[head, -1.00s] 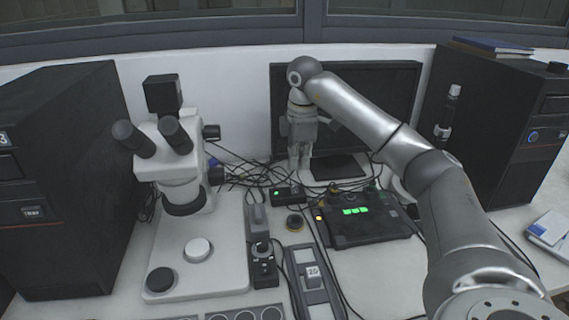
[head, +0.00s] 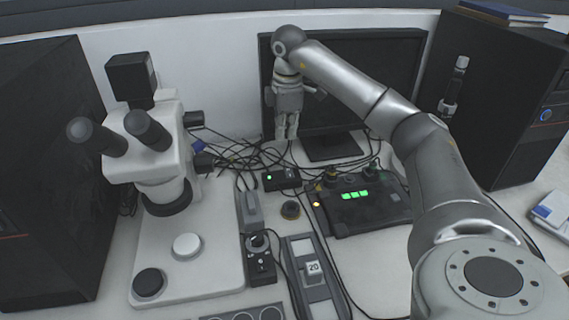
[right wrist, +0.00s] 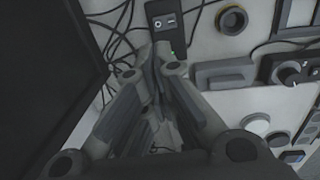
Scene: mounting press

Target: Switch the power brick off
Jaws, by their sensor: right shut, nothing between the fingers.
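The power brick (head: 280,180) is a small black box on the bench, in front of the monitor, with a lit green light on its left part. In the right wrist view the power brick (right wrist: 166,24) shows a small switch and a round feature on its top face. My right gripper (head: 287,136) points down, shut and empty, above and behind the power brick, apart from it. In the right wrist view the closed fingertips (right wrist: 160,62) lie just below the brick's near end. My left gripper is not in view.
Tangled black cables (head: 232,160) run around the brick. The monitor (head: 390,75) stands behind my gripper.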

